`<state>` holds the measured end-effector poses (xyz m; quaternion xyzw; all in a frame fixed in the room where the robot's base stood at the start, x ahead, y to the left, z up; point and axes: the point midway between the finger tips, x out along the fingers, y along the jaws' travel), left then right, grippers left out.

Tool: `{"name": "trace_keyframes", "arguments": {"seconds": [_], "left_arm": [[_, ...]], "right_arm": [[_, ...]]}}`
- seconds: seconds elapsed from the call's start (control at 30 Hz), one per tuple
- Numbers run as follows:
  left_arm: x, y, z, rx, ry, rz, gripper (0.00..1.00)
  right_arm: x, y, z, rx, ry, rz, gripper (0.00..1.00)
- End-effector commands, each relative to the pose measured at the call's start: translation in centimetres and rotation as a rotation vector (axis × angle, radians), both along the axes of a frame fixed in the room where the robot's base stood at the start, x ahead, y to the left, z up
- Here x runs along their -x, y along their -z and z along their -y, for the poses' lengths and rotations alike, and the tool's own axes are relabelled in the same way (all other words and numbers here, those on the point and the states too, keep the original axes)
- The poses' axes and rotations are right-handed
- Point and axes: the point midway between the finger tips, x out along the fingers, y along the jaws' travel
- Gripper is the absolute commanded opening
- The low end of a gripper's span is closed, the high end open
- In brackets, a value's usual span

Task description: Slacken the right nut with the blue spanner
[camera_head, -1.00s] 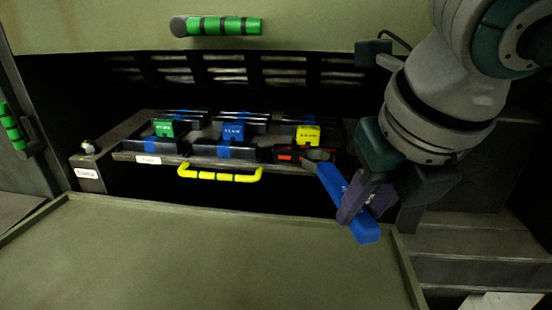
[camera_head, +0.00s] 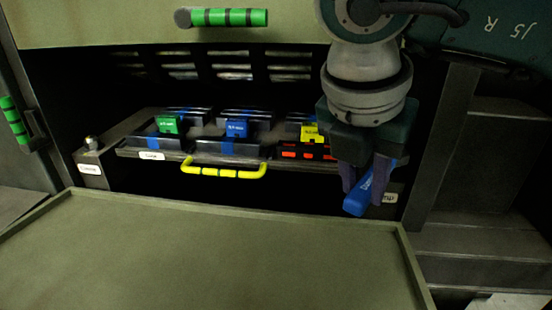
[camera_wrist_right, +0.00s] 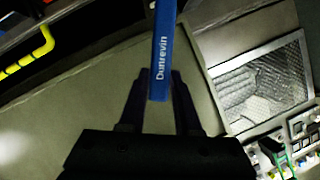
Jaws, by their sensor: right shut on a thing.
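The blue spanner (camera_head: 357,199) is in my right gripper (camera_head: 364,185). Its handle end points down toward the front, and its head is hidden behind the gripper and wrist. In the right wrist view the spanner's handle (camera_wrist_right: 163,48), lettered "Dunrevin", lies between the fingers (camera_wrist_right: 158,85) and runs out of the top of the picture. The right nut is hidden behind my right arm at the right end of the shelf, so I cannot tell whether the spanner touches it. My left gripper is not in view.
A shelf with a yellow handle (camera_head: 224,172) bears blocks with green (camera_head: 170,125), blue (camera_head: 236,128) and yellow (camera_head: 311,132) tags. A small bolt (camera_head: 91,143) stands at its left end. A green-striped handle (camera_head: 228,17) is above.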

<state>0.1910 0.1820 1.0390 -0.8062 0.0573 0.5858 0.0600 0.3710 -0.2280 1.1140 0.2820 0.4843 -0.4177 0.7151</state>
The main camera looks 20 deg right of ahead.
Motion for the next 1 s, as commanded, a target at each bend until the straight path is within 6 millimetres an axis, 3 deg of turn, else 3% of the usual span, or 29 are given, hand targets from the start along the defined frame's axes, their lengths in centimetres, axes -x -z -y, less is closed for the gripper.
{"name": "trace_keyframes", "arguments": {"seconds": [0.37, 0.6, 1.0], "left_arm": [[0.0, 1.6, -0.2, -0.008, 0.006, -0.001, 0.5], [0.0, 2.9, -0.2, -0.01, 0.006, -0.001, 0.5], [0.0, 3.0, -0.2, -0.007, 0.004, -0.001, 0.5]], "right_arm": [[-2.8, 0.3, 1.8, 0.0, 0.002, 0.002, 0.0], [-2.9, 1.6, 1.8, -0.001, -0.001, 0.002, 0.0], [-2.9, 1.7, 1.7, -0.001, -0.001, 0.002, 0.0]]}}
